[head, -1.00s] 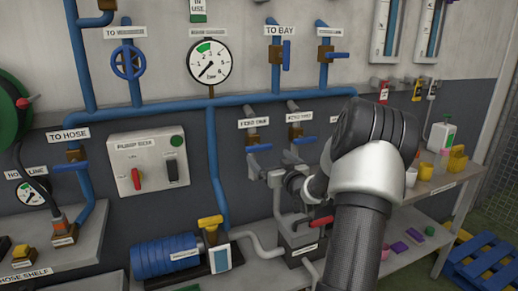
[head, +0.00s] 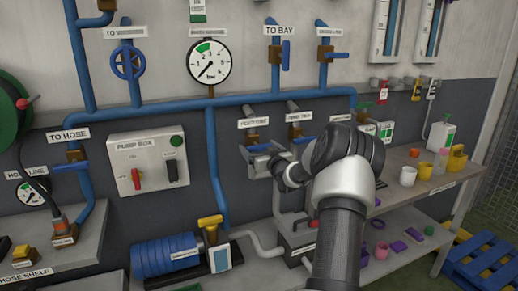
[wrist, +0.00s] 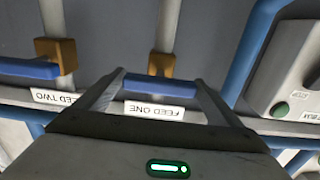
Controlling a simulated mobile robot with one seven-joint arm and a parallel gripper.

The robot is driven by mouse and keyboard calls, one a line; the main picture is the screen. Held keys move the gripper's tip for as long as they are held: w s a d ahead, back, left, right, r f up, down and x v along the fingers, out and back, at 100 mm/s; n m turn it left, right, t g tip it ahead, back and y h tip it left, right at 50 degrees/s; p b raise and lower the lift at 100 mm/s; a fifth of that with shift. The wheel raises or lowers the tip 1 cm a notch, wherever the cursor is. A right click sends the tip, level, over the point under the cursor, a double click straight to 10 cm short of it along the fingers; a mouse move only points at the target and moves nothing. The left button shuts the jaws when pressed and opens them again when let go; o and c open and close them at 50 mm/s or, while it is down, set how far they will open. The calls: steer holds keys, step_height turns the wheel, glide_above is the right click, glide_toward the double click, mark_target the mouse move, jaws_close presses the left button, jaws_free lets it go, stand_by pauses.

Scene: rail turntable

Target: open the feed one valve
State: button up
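The feed one valve has a brass body (head: 253,136) and a blue lever under the FEED ONE label in the head view. Its lever (wrist: 158,87) lies crosswise to its pipe. In the wrist view, which is upside down, the lever shows in the gap between my fingers. My gripper (wrist: 160,80) is open, one finger near each end of the lever. In the head view my gripper (head: 262,163) is at the lever, partly covering it. I cannot tell whether the fingers touch it.
The feed two valve (wrist: 66,55), with its blue lever also crosswise, is close beside. The pump box (head: 148,160) with a red switch is left of my gripper. A bench (head: 420,190) with cups and a bottle stands at the right.

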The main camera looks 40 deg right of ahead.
steer(key=c, duration=0.7)
steer(key=shift+o, duration=0.2)
steer(key=shift+b, duration=0.3)
steer(key=shift+f+n+b, duration=0.25)
steer(key=shift+n+b, duration=0.65)
steer(key=shift+b, duration=0.3)
steer(key=n+b, duration=0.3)
steer(key=b, duration=0.2)
steer(key=shift+a, duration=0.1)
steer(key=n+b, duration=0.5)
steer(key=b, duration=0.1)
steer(key=shift+n, duration=0.4)
steer(key=n+b, duration=0.2)
steer(key=n, duration=0.1)
steer(key=shift+b, duration=0.3)
steer(key=shift+r+n+b, duration=0.15)
steer(key=shift+n+b, duration=0.4)
steer(key=shift+n, duration=0.55)
